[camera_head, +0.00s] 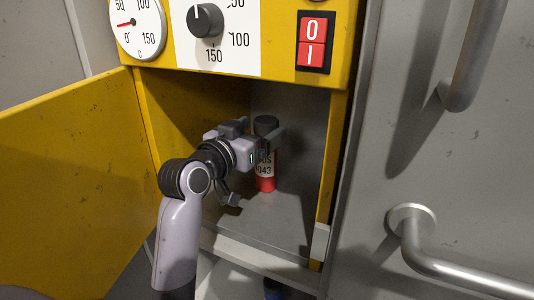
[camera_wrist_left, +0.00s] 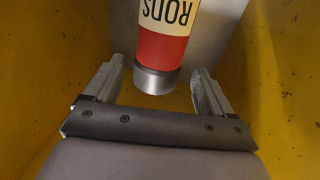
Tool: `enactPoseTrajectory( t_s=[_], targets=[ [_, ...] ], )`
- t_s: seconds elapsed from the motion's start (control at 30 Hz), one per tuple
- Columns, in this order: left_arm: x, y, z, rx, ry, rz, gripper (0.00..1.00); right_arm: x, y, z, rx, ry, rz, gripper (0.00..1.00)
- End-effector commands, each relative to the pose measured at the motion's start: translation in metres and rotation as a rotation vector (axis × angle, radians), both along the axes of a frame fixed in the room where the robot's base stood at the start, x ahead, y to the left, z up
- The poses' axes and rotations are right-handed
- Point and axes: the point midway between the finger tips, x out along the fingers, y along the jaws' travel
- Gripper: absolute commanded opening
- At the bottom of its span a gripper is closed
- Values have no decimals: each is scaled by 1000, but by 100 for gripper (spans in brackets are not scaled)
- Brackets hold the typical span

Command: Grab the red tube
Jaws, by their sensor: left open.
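The red tube (camera_head: 265,183) stands upright inside the yellow cabinet, with a dark cap on top and a pale label. My left gripper (camera_head: 266,141) reaches into the cabinet at the height of the tube's upper part and hides some of it. In the left wrist view the tube (camera_wrist_left: 163,48) shows its red band, the label with "RODS" and a grey metal end. The open fingers of my left gripper (camera_wrist_left: 160,88) lie on either side of that end, with gaps at both sides. My right gripper is not in view.
The yellow door (camera_head: 70,190) stands open at the left. A panel with a gauge (camera_head: 137,25), a knob (camera_head: 204,20) and a red switch (camera_head: 312,42) overhangs the opening. Metal handles (camera_head: 455,270) stick out at the right. The grey cabinet floor (camera_head: 285,225) in front of the tube is clear.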

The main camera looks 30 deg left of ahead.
Motion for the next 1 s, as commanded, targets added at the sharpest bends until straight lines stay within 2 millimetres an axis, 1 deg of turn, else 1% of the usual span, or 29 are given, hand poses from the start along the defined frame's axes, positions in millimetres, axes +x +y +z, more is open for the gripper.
enactPoseTrajectory(
  t_s=[0.1, 0.3, 0.4, 0.63, 0.67, 0.7, 0.77, 0.8, 0.9, 1.0],
  targets=[
    [17, -5, 0, -3, 0, -1, 84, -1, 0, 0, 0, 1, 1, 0],
    [37, -7, 0, -1, 0, 0, 84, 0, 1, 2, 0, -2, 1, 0],
    [41, -7, 0, 0, -1, 0, 84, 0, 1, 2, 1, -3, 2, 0],
    [42, -7, -1, 0, -1, 0, 84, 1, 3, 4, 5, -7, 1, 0],
    [42, -7, -1, 0, -1, 0, 74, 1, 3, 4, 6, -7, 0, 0],
    [41, -7, -1, 0, 0, 0, 61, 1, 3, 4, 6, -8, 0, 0],
    [41, -7, -1, 0, 0, 0, 42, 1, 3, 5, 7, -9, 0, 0],
    [41, -7, -1, 0, 0, 0, 29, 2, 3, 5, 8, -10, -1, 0],
    [41, -7, -1, 0, 0, 0, 0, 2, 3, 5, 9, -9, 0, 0],
    [41, -7, 1, 0, -3, 0, 0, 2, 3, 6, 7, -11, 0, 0]
  ],
)
